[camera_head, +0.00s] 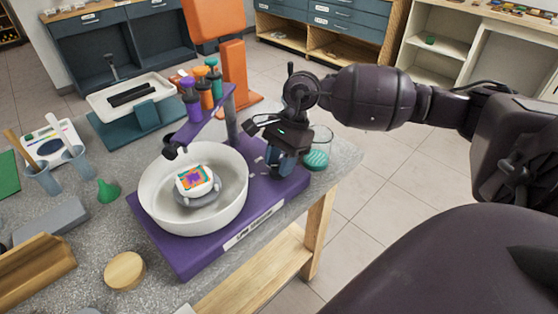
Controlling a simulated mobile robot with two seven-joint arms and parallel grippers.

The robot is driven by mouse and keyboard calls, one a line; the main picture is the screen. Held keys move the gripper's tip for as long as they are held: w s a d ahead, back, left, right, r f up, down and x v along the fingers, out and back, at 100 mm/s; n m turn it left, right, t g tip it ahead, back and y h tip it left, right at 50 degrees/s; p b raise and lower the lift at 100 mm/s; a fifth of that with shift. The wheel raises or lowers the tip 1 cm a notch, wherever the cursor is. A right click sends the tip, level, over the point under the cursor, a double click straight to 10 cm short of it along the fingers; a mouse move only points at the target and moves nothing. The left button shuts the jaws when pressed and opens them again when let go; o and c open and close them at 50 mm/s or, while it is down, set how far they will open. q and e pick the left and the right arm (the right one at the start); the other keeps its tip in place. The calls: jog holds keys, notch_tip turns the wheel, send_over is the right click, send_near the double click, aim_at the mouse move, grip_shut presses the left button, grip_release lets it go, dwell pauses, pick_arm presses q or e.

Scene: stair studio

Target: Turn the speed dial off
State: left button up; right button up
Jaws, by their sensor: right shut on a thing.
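A spin-art machine with a purple base (184,263) stands on the grey speckled table. My right gripper (279,172) reaches in from the right and points down at the base, right of the bowl. It is shut on the speed dial, which the fingers hide, so the dial's setting cannot be read. My left gripper is not in view.
A purple holder with several paint bottles (205,88) rises behind the bowl, close to my right gripper. A clear beaker with green contents (317,158) stands just right of the gripper. A wooden disc (125,271) lies at the front left.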

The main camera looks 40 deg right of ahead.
jog(key=o, duration=0.7)
jog(key=shift+o, duration=1.1)
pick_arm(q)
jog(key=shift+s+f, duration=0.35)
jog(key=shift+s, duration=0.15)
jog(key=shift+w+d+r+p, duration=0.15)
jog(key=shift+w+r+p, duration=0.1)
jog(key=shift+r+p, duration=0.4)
pick_arm(e)
jog(key=v, duration=1)
jog(key=shift+r, duration=0.4)
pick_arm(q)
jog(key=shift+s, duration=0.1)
pick_arm(e)
jog(key=shift+d, duration=0.15)
